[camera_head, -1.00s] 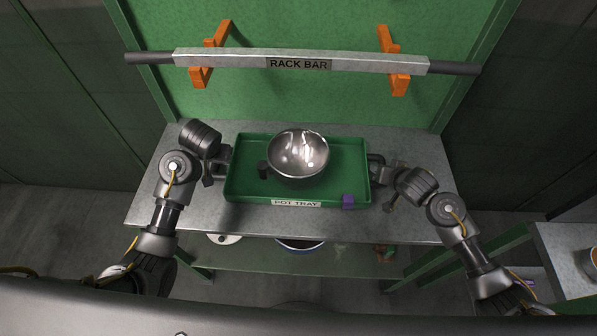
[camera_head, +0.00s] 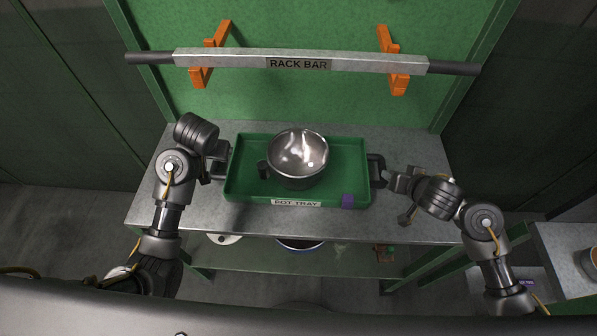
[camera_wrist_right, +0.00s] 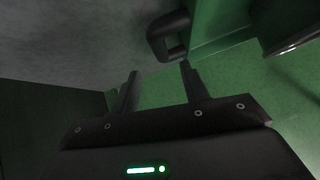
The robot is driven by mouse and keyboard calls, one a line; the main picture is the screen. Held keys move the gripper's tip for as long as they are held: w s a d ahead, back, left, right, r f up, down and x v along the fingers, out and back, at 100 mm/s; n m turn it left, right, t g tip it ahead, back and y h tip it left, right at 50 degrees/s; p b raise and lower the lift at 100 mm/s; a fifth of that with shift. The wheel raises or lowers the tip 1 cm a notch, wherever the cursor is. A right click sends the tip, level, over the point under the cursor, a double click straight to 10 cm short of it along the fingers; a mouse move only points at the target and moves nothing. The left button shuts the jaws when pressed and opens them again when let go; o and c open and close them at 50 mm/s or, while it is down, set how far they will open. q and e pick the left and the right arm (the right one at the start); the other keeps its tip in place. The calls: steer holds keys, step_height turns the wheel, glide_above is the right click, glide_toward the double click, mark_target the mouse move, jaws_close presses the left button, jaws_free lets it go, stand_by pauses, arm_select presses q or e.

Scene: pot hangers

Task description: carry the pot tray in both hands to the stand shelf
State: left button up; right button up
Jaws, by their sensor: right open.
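My left gripper (camera_head: 217,161) is at the tray's left end, over the left handle. Its fingers are unclear and the handle is mostly hidden.
A rack bar (camera_head: 298,63) on orange brackets (camera_head: 398,76) spans the green back panel above the tray. A lower shelf (camera_head: 255,257) under the counter holds a pan (camera_head: 300,246) and small items. A side table (camera_head: 568,255) stands at the right.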

steer(key=shift+v, duration=1.5)
